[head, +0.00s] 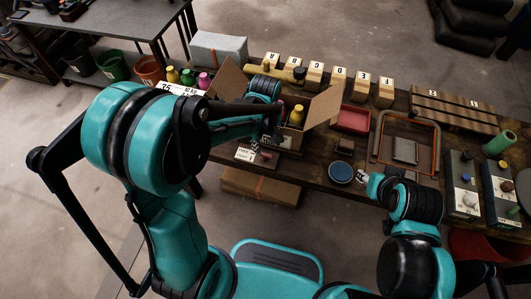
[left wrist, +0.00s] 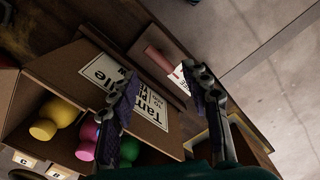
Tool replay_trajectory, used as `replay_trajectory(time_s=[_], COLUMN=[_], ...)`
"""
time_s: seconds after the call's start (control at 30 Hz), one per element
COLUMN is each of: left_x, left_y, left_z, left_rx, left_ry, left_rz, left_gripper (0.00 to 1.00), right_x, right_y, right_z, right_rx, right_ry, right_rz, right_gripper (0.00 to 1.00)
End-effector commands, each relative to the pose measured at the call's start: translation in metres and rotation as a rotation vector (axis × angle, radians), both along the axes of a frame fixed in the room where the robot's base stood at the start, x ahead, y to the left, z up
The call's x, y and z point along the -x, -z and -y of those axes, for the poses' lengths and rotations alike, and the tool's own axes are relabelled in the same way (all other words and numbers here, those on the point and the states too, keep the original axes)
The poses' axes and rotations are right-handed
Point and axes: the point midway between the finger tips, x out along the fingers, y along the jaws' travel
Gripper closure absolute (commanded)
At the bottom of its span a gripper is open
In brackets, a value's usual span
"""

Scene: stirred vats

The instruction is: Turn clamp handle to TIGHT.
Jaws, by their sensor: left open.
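A red clamp handle (left wrist: 157,58) lies on a dark brown board in the left wrist view, with a white label (left wrist: 181,78) beside its lower end. In the head view, a white lettered plate (head: 245,154) stands at the table's front edge, just left of and below my left gripper (head: 274,134). In the left wrist view, the fingers of my left gripper (left wrist: 160,80) are spread apart. The handle appears beyond the fingertips, with no visible contact. Which label word the handle points to cannot be read. My right gripper (head: 366,180) is near a blue round dish; its fingers are too small to judge.
An open cardboard box (head: 323,105) with a yellow bottle stands right behind my left gripper. Several colored bottles (left wrist: 89,130) show at lower left in the wrist view.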

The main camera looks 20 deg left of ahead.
Motion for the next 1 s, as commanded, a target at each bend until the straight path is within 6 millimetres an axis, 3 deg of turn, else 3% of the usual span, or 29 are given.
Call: replay_trajectory(time_s=[0.43,0.83,0.87,1.0], left_x=[-0.001,0.000,0.000,0.000], left_y=[0.068,0.077,0.077,0.077], left_z=[0.000,0.000,0.000,0.000], left_rx=[0.000,0.000,0.000,0.000], left_ry=[-0.005,-0.004,-0.004,-0.004], left_rz=[-0.002,-0.002,-0.002,-0.002], left_gripper=[0.52,0.52,0.55,0.92], right_x=[0.000,0.000,0.000,0.000], right_y=[0.033,0.035,0.035,0.036], right_z=[0.000,0.000,0.000,0.000], right_rx=[0.000,0.000,0.000,0.000], right_ry=[0.000,0.000,0.000,0.000], right_rz=[0.000,0.000,0.000,0.000], right_gripper=[0.60,0.60,0.60,0.60])
